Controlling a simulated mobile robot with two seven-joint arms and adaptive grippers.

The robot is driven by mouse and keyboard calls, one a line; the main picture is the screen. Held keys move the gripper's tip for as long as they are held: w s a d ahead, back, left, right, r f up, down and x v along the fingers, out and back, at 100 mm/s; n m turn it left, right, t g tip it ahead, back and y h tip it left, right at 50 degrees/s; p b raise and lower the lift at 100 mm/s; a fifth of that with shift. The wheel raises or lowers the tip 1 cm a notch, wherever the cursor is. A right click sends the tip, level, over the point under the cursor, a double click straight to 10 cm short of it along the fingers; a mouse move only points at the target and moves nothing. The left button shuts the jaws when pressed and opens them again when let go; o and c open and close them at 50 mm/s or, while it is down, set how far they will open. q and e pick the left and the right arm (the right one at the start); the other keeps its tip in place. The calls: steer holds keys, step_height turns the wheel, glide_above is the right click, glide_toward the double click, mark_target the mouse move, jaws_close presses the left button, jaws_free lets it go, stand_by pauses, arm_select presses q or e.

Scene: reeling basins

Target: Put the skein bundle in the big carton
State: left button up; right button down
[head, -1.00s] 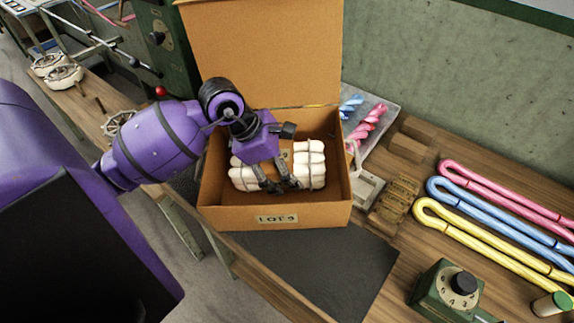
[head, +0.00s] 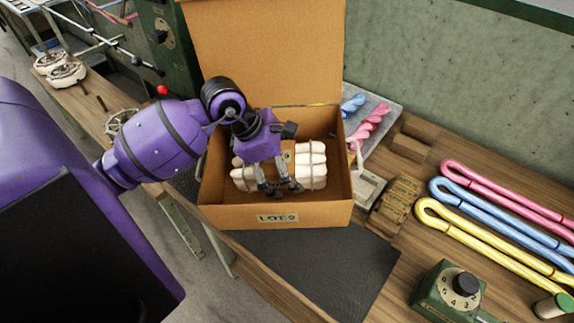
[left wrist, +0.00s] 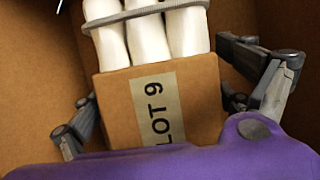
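The big carton (head: 235,215) stands open on the bench, its lid raised at the back and a LOT 9 label on its front wall. The skein bundle (head: 314,165), white rolls with grey ties and a brown LOT 9 wrap, lies inside it. It also shows in the left wrist view (left wrist: 148,42). My left gripper (head: 281,189) reaches down into the carton over the bundle's middle. In the left wrist view, its fingers (left wrist: 168,105) stand apart on either side of the wrap, with gaps visible. The arm hides part of the bundle. My right gripper is out of view.
Right of the carton are a tray with blue and pink twisted skeins (head: 368,122), brown blocks (head: 411,140) and a wooden rack (head: 394,205). Pink, blue and yellow hanks (head: 470,247) lie farther right. A green dial box (head: 447,292) stands in front. The dark mat (head: 330,265) is clear.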

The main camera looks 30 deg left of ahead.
arm_select(q)
steer(key=shift+v, duration=6)
